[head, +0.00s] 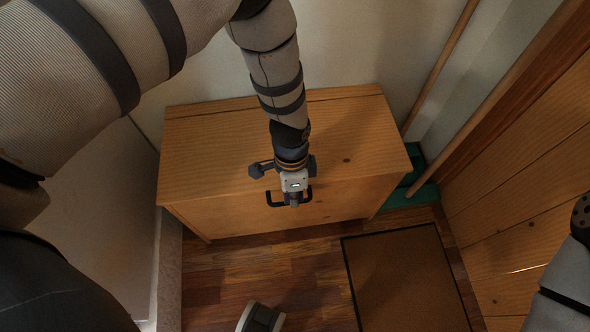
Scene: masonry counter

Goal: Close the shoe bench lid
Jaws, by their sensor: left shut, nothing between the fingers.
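The shoe bench is a light orange wooden chest standing against the back wall in the head view. Its lid (205,150) lies flat over the body, with a seam along the back edge; I see no gap under it. The bench's front face (225,213) shows below the lid's front edge. My left arm reaches down across the lid and hides part of its middle. My left gripper (291,202) is shut and empty, over the front edge and front face in this view. Whether it touches the wood cannot be told. My right gripper is not in view.
A brown mat (405,280) with a dark border lies on the wooden floor at front right. Green boxes (412,190) and leaning wooden poles (437,66) stand right of the bench.

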